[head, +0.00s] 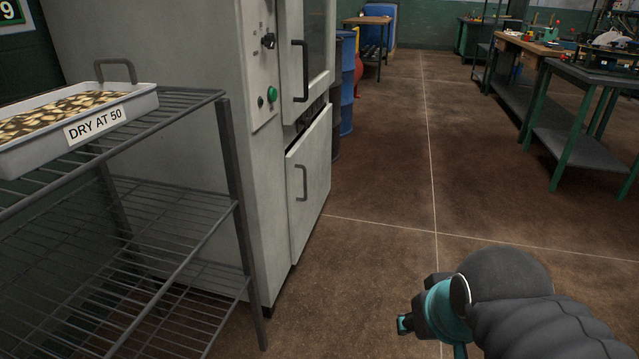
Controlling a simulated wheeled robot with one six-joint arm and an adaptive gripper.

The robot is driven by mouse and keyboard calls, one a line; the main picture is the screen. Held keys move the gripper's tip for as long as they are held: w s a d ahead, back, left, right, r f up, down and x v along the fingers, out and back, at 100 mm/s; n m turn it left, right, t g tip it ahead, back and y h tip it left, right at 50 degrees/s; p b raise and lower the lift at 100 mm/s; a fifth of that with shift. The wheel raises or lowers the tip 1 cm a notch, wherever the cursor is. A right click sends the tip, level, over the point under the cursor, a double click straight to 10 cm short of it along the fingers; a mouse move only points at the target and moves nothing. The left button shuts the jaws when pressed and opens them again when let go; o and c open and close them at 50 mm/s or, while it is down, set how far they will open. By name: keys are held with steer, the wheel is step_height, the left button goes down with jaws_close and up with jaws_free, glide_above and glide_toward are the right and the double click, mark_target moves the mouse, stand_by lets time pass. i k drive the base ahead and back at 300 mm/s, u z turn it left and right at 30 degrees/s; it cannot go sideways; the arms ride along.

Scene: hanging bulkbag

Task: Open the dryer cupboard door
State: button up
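The dryer cupboard (160,60) is a tall pale grey cabinet at the left centre. Its upper door (320,45) has a window and a dark upright handle (301,70). Its lower door (312,190) has a smaller grey handle (301,182). The upper door looks closed; I cannot tell whether the lower door is fully shut. A green button (272,93) and a dark knob (268,41) are on the front panel. My gripper (405,323) is at the bottom right, over the floor and apart from the cupboard. Its fingers are mostly hidden, so its opening is unclear.
A wire rack (165,210) stands close at the left, holding a tray (140,102) labelled "DRY AT 50". Blue barrels (347,85) stand beyond the cupboard. Workbenches (580,105) line the right. The brown floor (400,170) between them is clear.

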mark_target(309, 165)
steer(key=z, duration=0.3)
steer(key=i, duration=1.15)
steer(key=u, duration=0.4)
